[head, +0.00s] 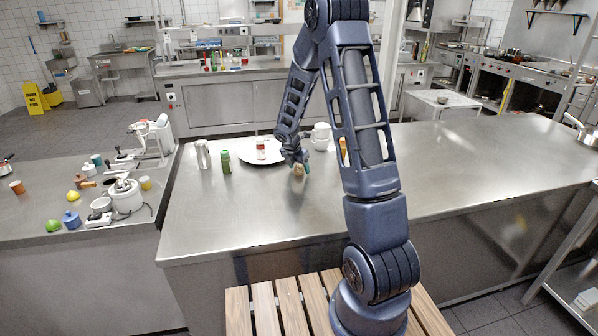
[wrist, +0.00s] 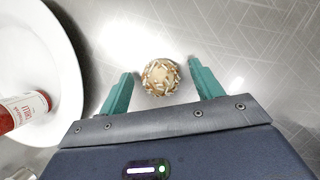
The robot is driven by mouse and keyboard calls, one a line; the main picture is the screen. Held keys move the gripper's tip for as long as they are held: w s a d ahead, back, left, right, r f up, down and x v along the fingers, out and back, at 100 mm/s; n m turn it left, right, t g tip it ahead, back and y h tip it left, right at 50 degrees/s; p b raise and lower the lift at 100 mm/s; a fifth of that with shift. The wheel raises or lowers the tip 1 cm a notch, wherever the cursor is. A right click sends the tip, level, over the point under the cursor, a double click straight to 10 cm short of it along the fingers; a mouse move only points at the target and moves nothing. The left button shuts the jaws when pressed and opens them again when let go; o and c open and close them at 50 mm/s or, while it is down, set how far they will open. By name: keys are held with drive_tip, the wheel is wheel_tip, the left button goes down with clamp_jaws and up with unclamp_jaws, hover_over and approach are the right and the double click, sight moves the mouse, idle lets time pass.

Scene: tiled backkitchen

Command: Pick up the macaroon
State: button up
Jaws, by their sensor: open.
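The macaroon (wrist: 160,77) is a small round tan sweet with pale flecks on top. It rests on the steel counter (head: 240,215). In the wrist view it lies between the tips of my open gripper (wrist: 161,85), with a gap to the teal finger on each side. In the head view my gripper (head: 298,166) is low over the counter, and the macaroon (head: 298,171) shows just at the fingers, partly hidden by them.
A green jar (head: 226,162) and a silver shaker (head: 202,154) stand farther left. White cups (head: 320,140) stand behind my gripper. The counter's front is clear.

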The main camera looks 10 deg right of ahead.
drive_tip(key=shift+w+f, duration=0.1)
drive_tip(key=shift+f, duration=0.15)
drive_tip(key=c, duration=1.1)
drive_tip(key=shift+o, duration=0.2)
drive_tip(key=shift+r, duration=0.1)
